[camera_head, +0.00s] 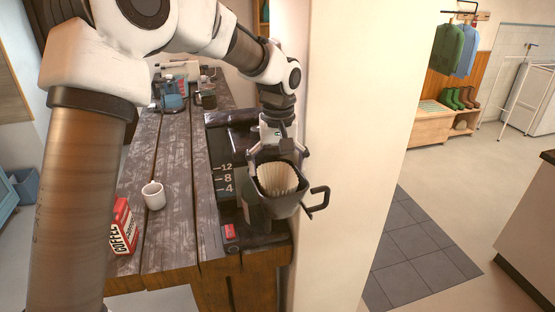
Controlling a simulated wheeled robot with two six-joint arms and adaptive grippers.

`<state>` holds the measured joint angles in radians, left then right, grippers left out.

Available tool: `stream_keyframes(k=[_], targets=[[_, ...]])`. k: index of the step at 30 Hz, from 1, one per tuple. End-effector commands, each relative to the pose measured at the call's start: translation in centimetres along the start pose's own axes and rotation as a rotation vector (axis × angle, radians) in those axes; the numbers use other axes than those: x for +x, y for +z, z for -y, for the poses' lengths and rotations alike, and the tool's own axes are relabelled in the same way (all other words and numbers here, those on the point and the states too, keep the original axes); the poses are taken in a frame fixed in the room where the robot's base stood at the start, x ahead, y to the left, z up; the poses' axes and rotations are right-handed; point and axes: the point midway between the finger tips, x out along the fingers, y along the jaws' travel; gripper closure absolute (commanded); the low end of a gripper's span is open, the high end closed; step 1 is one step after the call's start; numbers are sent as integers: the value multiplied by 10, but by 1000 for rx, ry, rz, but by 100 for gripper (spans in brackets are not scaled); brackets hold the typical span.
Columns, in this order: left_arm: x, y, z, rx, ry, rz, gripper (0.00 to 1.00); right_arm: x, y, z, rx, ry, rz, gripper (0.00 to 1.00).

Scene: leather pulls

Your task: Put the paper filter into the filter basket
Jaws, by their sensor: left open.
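The white paper filter (277,179) is pleated and sits upright inside the dark filter basket (285,205), its upper edge showing above the basket's rim. The basket is on the front of the black coffee maker (222,150), with its handle sticking out to the right. My left gripper (278,159) points down over the basket, its fingers spread on either side of the filter. It is open. Whether the fingers touch the filter or the rim I cannot tell. My right gripper is not in view.
A pale wall (345,160) rises close to the right of the basket. Jars stand further back on the counter.

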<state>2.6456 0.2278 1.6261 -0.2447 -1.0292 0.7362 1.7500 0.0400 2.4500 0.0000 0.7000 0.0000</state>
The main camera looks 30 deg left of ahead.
Motion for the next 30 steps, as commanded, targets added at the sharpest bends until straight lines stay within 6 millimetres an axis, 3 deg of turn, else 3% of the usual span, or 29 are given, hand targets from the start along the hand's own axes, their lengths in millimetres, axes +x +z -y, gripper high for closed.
stream_keyframes(k=[3,5,12,18,30], targets=[[-15,-1,0,-1,2,-3,0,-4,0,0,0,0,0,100],[-22,-1,-1,-1,4,-5,0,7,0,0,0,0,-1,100],[-86,-1,-1,0,4,-6,0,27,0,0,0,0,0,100],[-124,0,0,0,2,-3,0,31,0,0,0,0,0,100],[-131,0,0,0,0,0,0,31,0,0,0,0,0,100]])
